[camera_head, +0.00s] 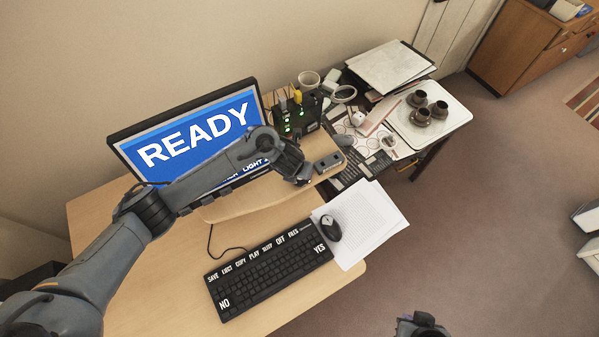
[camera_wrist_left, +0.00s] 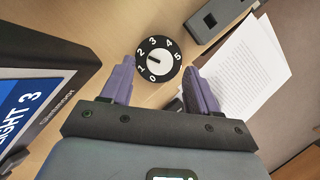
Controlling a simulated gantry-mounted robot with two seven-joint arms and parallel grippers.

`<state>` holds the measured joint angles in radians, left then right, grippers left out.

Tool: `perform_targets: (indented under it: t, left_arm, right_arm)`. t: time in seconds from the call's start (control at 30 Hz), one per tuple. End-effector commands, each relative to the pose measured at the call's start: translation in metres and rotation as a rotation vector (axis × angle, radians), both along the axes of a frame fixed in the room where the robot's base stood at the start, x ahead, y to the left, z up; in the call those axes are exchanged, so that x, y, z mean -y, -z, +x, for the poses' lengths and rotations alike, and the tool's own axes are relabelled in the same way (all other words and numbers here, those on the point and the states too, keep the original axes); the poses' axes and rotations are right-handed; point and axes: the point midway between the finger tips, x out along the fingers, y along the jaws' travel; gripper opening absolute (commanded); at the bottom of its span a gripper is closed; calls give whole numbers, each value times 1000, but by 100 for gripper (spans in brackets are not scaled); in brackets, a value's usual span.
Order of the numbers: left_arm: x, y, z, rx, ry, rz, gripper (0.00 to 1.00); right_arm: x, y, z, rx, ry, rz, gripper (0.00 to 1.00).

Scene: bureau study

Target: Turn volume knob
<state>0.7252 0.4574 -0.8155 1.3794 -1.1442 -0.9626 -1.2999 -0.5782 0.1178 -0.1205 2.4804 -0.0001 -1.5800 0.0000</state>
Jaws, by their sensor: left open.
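The volume knob (camera_wrist_left: 159,60) shows in the left wrist view as a round black dial with white numbers 0 to 5 and a pale centre. It sits on a light wooden surface. In the head view my left arm seems to hide it. My left gripper (camera_wrist_left: 157,72) is open, its two purple fingers to either side of the dial in the picture. I cannot tell how far above the knob the fingertips are. In the head view the left gripper (camera_head: 298,174) is over the wooden riser (camera_head: 240,203). My right gripper (camera_head: 421,326) is partly in view at the bottom edge, its jaws unclear.
The monitor (camera_head: 185,135) reading READY stands behind my left arm. A small grey box (camera_head: 328,163) is right of the left gripper. A keyboard (camera_head: 268,270), mouse (camera_head: 330,228) and papers (camera_head: 375,220) lie in front. Dark cups (camera_head: 420,115) stand on a side table.

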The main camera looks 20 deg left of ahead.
Motion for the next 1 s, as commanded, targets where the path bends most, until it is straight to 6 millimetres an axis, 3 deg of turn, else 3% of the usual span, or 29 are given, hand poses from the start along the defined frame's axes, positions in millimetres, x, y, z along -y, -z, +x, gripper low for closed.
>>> perform_targets:
  t: [0.2,0.63,1.0]
  left_arm:
    - [0,22,8,-1,-1,1,60]
    - [0,27,11,1,-1,0,60]
    - [0,27,11,1,0,0,5]
  right_arm:
    - [2,5,-1,-2,-5,-8,0]
    - [1,6,-1,-2,-2,-5,0]
    - [0,6,-1,-2,2,2,0]
